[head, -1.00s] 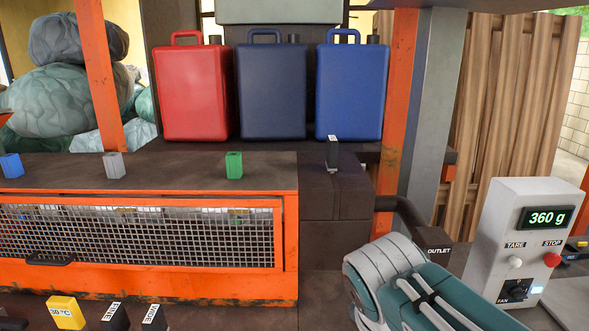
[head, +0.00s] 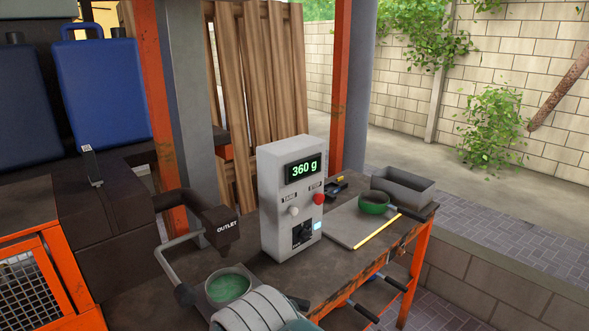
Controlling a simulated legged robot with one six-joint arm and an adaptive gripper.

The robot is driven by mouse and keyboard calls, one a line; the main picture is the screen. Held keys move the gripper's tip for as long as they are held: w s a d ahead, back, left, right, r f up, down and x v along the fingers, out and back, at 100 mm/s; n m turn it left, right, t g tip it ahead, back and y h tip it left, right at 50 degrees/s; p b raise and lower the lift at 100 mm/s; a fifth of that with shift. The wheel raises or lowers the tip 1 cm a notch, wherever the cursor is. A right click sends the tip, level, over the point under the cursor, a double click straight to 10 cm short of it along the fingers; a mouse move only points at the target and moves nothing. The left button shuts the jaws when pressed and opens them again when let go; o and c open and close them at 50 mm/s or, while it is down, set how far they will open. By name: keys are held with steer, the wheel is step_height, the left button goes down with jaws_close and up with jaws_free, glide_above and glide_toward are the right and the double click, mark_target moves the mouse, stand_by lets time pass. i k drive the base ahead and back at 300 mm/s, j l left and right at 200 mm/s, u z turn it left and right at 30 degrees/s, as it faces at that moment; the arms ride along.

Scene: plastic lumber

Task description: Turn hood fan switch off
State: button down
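A grey control box (head: 290,200) stands upright on the dark workbench in the head view. Its green display reads 360 g. Below the display are a white button (head: 293,210) and a red button (head: 318,198). A black rotary fan switch (head: 302,233) is low on the front face, beside a small lit pale-blue panel (head: 317,225). The switch's exact pointer position is too small to read. Part of my white and teal arm shows at the bottom edge, in front of and below the box. My gripper is out of view.
A black outlet spout (head: 220,228) stands left of the box, above a bowl of green material (head: 229,287). A grey bent bar (head: 165,258) is beside them. A flat plate (head: 355,222), green ring (head: 373,203) and grey tray (head: 402,187) lie to the right.

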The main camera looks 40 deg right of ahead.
mark_target(304, 234)
steer(key=z, duration=1.25)
